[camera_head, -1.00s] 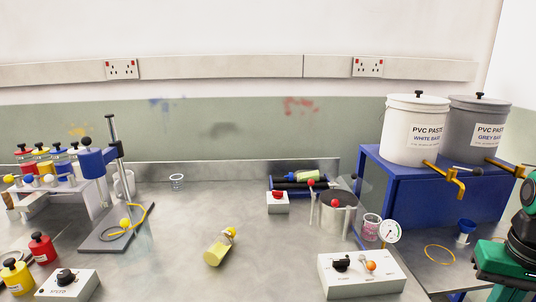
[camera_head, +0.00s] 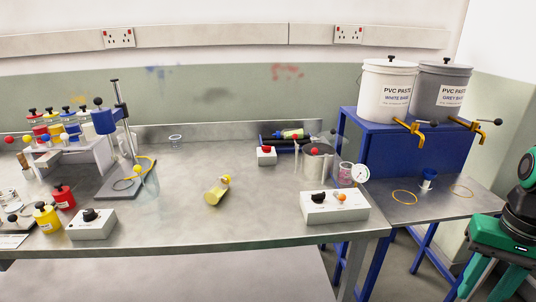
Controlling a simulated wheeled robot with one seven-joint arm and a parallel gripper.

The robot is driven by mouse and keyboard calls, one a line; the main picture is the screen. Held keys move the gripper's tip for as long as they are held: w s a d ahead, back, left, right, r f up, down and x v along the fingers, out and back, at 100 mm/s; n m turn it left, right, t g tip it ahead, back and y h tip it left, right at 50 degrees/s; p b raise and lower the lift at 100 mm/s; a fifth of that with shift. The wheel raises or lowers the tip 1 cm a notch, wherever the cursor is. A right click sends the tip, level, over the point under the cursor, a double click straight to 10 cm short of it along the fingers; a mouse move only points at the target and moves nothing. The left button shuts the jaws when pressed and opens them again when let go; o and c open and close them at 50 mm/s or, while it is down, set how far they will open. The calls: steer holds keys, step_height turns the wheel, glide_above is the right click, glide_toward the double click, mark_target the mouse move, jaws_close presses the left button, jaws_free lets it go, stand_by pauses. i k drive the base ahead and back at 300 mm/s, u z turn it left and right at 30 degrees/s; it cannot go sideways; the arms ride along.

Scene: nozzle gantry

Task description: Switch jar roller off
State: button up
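The jar roller (camera_head: 270,141), with dark rollers in a blue frame, stands at the back of the bench, right of centre. A small white box (camera_head: 266,159) with a red button on top (camera_head: 266,149) stands just in front of the roller. I cannot tell from its look whether the roller is running. My gripper (camera_head: 482,289) is at the lower right edge, far from the roller and box. Its two fingers point down and stand apart, with nothing seen between them; their tips are cut off.
A metal pot (camera_head: 318,163) with red-knobbed clamps stands right of the button box. A white control box (camera_head: 335,207) with a black knob and a gauge (camera_head: 360,174) are near the right front edge. A yellow jar (camera_head: 216,192) lies mid-bench. Free bench surrounds it.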

mark_target(266, 149)
steer(key=k, duration=0.85)
steer(key=u, duration=0.65)
steer(key=i, duration=1.35)
steer(key=z, duration=0.5)
steer(key=i, duration=0.7)
